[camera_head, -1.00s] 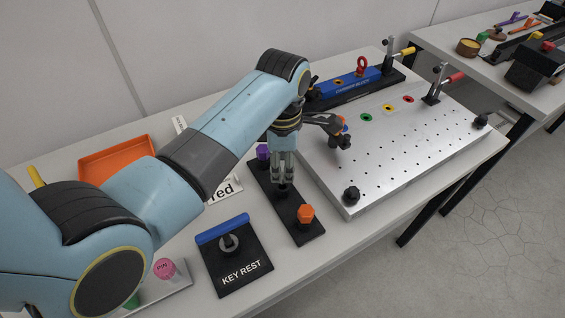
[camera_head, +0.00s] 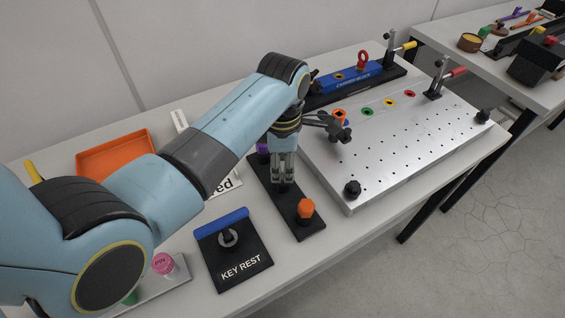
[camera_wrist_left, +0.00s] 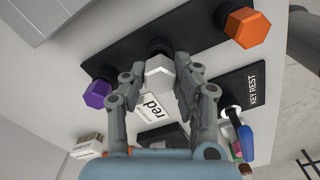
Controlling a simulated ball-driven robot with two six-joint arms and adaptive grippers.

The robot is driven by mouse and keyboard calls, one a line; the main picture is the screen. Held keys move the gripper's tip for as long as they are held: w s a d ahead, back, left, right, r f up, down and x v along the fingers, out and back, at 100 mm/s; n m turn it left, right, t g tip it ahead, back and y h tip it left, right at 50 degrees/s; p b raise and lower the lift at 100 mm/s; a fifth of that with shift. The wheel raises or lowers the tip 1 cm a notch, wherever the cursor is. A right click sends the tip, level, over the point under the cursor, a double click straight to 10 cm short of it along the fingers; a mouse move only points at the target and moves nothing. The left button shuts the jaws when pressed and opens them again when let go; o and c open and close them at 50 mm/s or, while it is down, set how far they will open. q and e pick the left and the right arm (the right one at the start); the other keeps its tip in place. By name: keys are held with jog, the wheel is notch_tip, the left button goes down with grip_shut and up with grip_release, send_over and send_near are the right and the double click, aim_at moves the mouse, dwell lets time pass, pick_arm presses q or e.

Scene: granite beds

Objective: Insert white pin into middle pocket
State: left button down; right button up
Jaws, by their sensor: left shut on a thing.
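My left gripper (camera_head: 283,180) points down over the middle of a black pin strip (camera_head: 262,176). It is shut on the white hexagonal pin (camera_wrist_left: 160,72), which shows between the fingers in the left wrist view. In the head view the fingers hide most of the pin. The pin stands at the strip's middle black pocket (camera_wrist_left: 158,45); I cannot tell how deep it sits. A purple pin (camera_head: 263,148) stands at the far end of the strip and an orange pin (camera_head: 306,207) at the near end. My right gripper is not in view.
The metal plate (camera_head: 400,150) with coloured holes lies right of the strip. The KEY REST block (camera_head: 235,268) is in front, and the pink pin (camera_head: 163,263) stands left of it. The orange tray (camera_head: 118,155) is behind my arm. Bare table lies at the front edge.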

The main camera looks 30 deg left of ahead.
aim_at(282, 166)
pick_arm(q)
jog(key=shift+f+b, duration=0.35)
jog(key=shift+f, duration=0.4)
jog(key=c, duration=0.9)
grip_release()
notch_tip(282, 166, up, 3)
jog(key=p, duration=0.3)
jog(key=shift+r, duration=1)
